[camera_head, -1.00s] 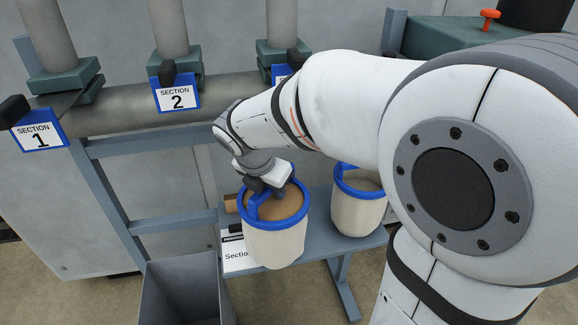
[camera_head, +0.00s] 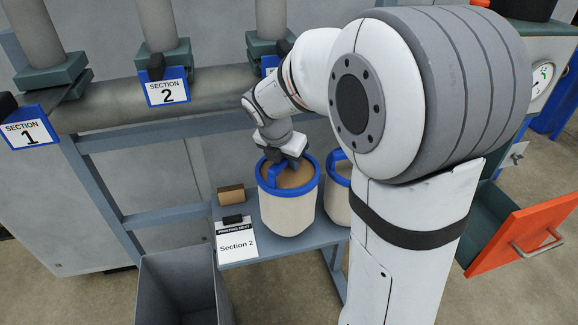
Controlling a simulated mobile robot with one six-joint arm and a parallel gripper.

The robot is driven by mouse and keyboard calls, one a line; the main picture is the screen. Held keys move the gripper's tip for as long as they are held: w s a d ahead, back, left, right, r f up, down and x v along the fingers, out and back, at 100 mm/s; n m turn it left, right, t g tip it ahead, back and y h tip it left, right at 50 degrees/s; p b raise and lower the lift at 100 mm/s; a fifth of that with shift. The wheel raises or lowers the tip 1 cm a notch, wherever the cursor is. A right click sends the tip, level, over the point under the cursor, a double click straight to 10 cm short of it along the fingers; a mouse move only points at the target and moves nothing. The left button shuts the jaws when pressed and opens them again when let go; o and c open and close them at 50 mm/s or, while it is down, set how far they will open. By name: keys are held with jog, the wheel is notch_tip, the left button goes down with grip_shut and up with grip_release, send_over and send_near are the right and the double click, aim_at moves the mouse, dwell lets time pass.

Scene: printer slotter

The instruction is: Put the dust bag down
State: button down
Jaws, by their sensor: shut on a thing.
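A cream dust bag (camera_head: 287,213) with a blue rim and blue handle is upright over the blue-grey bench (camera_head: 240,256). Brown dust fills its top. My gripper (camera_head: 283,165) is shut on the handle at the bag's top; the fingertips are partly hidden. The bag's base looks at bench level, but I cannot tell whether it bears on the bench. A second dust bag (camera_head: 338,203) with a blue rim is just to the right, mostly hidden by my arm.
A clipboard reading "Section 2" (camera_head: 236,243) and a small brown box (camera_head: 231,194) are left of the bag. An open grey bin (camera_head: 177,287) stands in front. Pipes with section signs (camera_head: 167,92) run behind. An open orange-fronted drawer (camera_head: 522,235) is at right.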

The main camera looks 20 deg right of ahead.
jog(key=shift+f, duration=1.1)
jog(key=c, duration=1.3)
grip_release()
jog(key=shift+f, duration=0.1)
